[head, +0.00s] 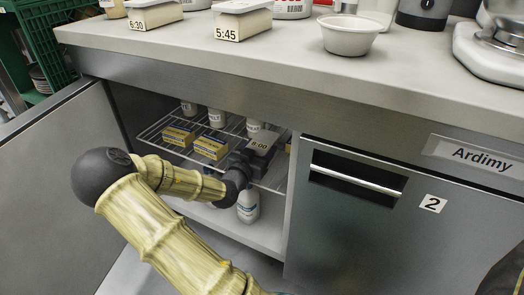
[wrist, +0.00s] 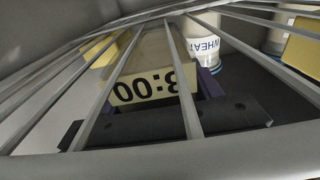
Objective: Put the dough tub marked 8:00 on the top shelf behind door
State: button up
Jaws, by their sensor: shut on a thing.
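The dough tub marked 8:00 (head: 262,143) is inside the open cabinet, at the right front part of the wire shelf (head: 171,149). My gripper (head: 247,159) is shut on it from the front. In the wrist view the tub's label (wrist: 146,88) shows upside down behind the shelf wires, with my gripper (wrist: 165,108) across its near end. I cannot tell whether the tub rests on the wires. The cabinet door (head: 50,190) stands open at the left. A closed door marked 2 (head: 385,225) is at the right.
Yellow boxes (head: 211,147) and white containers (head: 216,118) stand on the wire shelf left of and behind the tub. A white bottle (head: 248,207) stands below, on the cabinet floor. Tubs marked 6:30 (head: 154,15) and 5:45 (head: 241,25) and a bowl (head: 350,36) are on the worktop.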

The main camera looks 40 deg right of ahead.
jog(key=shift+s+d+f, duration=0.1)
jog(key=shift+d, duration=0.05)
jog(key=o, duration=1.2)
jog(key=shift+c, duration=0.2)
jog(key=shift+r, duration=0.25)
jog(key=p+v, duration=0.4)
jog(key=v, duration=0.8)
jog(key=shift+p, duration=0.35)
jog(key=shift+f, duration=0.1)
